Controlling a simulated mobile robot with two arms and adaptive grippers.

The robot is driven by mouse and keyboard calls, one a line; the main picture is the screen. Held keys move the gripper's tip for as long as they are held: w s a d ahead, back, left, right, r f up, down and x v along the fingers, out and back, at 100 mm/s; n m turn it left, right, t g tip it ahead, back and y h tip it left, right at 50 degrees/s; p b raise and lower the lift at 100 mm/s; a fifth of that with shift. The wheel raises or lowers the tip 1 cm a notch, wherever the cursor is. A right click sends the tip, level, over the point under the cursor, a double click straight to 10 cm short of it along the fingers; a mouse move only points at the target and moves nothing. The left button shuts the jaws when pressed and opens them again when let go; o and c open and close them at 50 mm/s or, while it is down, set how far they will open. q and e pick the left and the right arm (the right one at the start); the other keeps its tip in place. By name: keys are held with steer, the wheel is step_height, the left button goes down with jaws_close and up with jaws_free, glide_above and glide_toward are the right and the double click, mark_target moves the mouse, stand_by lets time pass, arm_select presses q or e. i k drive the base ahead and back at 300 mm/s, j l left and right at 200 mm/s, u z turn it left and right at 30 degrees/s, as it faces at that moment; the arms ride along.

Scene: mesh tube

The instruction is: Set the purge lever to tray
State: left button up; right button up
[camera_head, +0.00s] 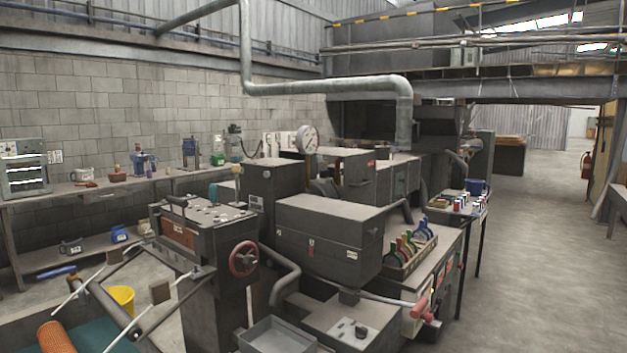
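A lever with a red grip (420,308) sticks out at the front right of the grey machine, beside a small label plate on the cabinet. I cannot tell from its look alone whether this is the purge lever or which setting it is in. A shallow grey metal tray (277,337) sits low at the bottom of the view, left of the lever. A red handwheel (243,258) is on the control housing. Neither of my grippers is in view.
A wooden rack with several coloured handled tools (408,258) stands on the machine's right side. A workbench (100,192) runs along the wall. The floor (530,270) on the right is clear.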

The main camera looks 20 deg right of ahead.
mark_target(235, 167)
steer(key=z, duration=0.15)
steer(key=i+l+u, duration=0.15)
steer(key=l, duration=0.25)
steer(key=i+l+u, duration=0.1)
steer(key=l, duration=0.35)
steer(key=i+l+u, duration=0.15)
steer(key=l, duration=0.25)
